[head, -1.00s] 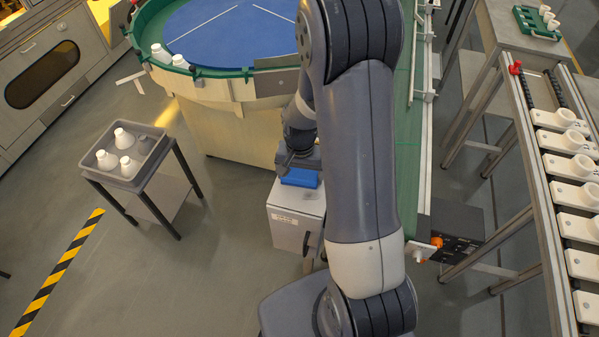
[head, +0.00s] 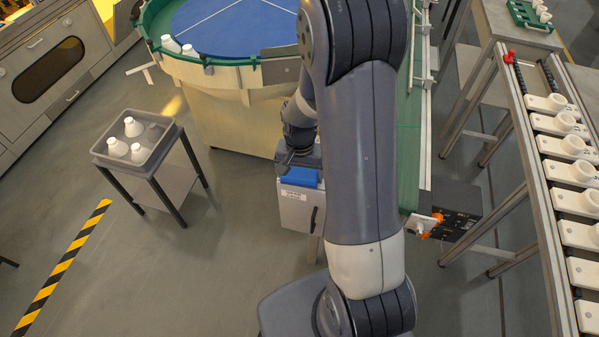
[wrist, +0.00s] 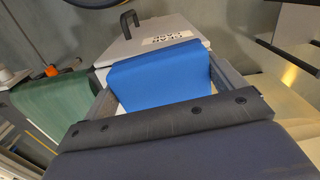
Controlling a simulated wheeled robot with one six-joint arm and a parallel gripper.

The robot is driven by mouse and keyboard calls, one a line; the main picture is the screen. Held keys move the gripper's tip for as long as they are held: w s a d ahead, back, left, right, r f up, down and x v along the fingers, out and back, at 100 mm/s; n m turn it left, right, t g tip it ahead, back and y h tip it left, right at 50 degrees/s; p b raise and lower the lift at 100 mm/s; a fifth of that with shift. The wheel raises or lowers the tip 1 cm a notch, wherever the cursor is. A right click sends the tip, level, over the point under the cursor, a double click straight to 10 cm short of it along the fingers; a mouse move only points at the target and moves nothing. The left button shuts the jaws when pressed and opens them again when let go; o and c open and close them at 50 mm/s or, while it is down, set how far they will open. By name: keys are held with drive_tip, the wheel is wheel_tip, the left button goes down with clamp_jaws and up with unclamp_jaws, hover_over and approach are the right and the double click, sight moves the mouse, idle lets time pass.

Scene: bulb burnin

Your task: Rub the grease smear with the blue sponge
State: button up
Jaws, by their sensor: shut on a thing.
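My gripper (wrist: 165,88) is shut on the blue sponge (wrist: 155,76), with one finger on each side of it. In the head view the sponge (head: 300,177) shows at the end of my arm, over the upper part of a light grey box (head: 300,212). The wrist view shows the box (wrist: 190,30) just beyond the sponge, with a printed label and a dark handle. I cannot tell whether the sponge touches the box. No grease smear is visible in either view; the sponge and gripper hide part of the box.
A round table with a blue top (head: 225,20) and green rim stands behind the box. A green conveyor (head: 409,150) runs on the right, ending at a dark control box (head: 456,208). A grey tray (head: 105,158) with white parts stands left. Floor at front left is clear.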

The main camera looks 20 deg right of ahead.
drive_tip(key=shift+w+d+r+p, duration=0.1)
drive_tip(key=shift+r+p, duration=0.15)
drive_tip(key=shift+r, duration=0.4)
drive_tip(key=shift+w+d+r+p, duration=0.1)
drive_tip(key=shift+r+p, duration=0.15)
drive_tip(key=shift+r, duration=0.35)
drive_tip(key=shift+a+r+p, duration=0.1)
drive_tip(key=shift+r+p, duration=1.45)
drive_tip(key=shift+r, duration=0.7)
drive_tip(key=shift+f, duration=0.1)
